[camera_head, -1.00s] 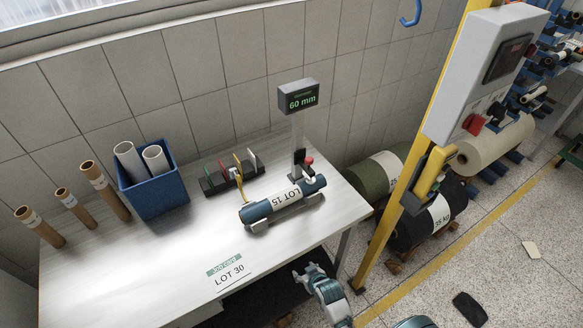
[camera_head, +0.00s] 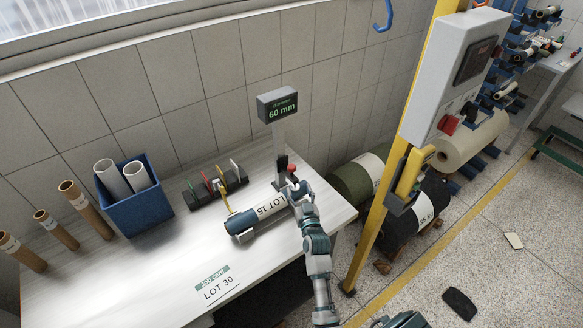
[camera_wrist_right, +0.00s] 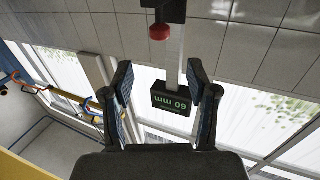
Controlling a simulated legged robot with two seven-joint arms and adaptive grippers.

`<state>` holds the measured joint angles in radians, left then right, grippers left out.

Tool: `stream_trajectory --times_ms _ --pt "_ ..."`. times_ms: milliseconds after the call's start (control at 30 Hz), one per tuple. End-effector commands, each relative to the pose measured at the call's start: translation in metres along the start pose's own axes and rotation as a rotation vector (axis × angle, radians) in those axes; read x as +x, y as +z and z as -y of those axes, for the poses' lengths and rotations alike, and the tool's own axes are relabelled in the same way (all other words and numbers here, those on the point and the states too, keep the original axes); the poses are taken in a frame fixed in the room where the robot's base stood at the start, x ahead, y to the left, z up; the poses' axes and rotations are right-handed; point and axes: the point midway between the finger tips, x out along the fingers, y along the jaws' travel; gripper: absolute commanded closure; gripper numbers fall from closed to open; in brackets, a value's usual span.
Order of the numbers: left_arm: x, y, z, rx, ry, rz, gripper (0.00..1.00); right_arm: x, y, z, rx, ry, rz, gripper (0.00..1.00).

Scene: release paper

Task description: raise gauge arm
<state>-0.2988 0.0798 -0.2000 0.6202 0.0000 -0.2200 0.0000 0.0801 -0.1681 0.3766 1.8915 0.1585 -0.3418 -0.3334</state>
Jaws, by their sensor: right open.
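The gauge stands at the table's back right: a grey post with a display (camera_head: 278,104) reading 60 mm. Its dark arm carries a red knob (camera_head: 292,169) low on the post, just above the right end of the roll. The roll (camera_head: 258,216), labelled LOT 15, lies on its cradle under the arm. My right gripper (camera_head: 300,186) is beside the roll's right end, close to the knob and partly hiding that end. In the right wrist view its fingers (camera_wrist_right: 160,88) are apart and empty. The red knob (camera_wrist_right: 159,31) shows beyond them, with the display (camera_wrist_right: 170,98) between them. My left gripper is out of view.
A rack of coloured plates (camera_head: 215,187) stands left of the post. A blue bin (camera_head: 137,203) with grey tubes and several brown tubes stand further left. A job card (camera_head: 216,286) reads LOT 30. A yellow post (camera_head: 390,180) rises right of the table. The table's front left is clear.

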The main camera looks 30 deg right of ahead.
Motion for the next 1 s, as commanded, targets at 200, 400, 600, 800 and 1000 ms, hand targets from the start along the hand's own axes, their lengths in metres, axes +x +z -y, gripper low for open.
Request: stream_trajectory --times_ms 200,400,600,800,1000 --pt "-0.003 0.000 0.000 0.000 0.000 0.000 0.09 0.054 -0.001 0.000 0.000 -0.001 -0.001 0.41" --pt "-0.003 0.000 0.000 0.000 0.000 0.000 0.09 0.095 -0.002 0.000 0.000 -0.001 -0.001 0.41" --pt "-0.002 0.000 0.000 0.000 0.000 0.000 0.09 0.117 0.000 0.000 0.001 -0.001 0.000 0.41" --pt "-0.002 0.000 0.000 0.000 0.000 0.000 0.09 0.122 0.000 0.000 0.000 -0.001 0.000 0.41" --pt "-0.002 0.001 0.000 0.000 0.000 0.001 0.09 0.122 0.000 0.000 0.000 -0.001 0.001 0.51"
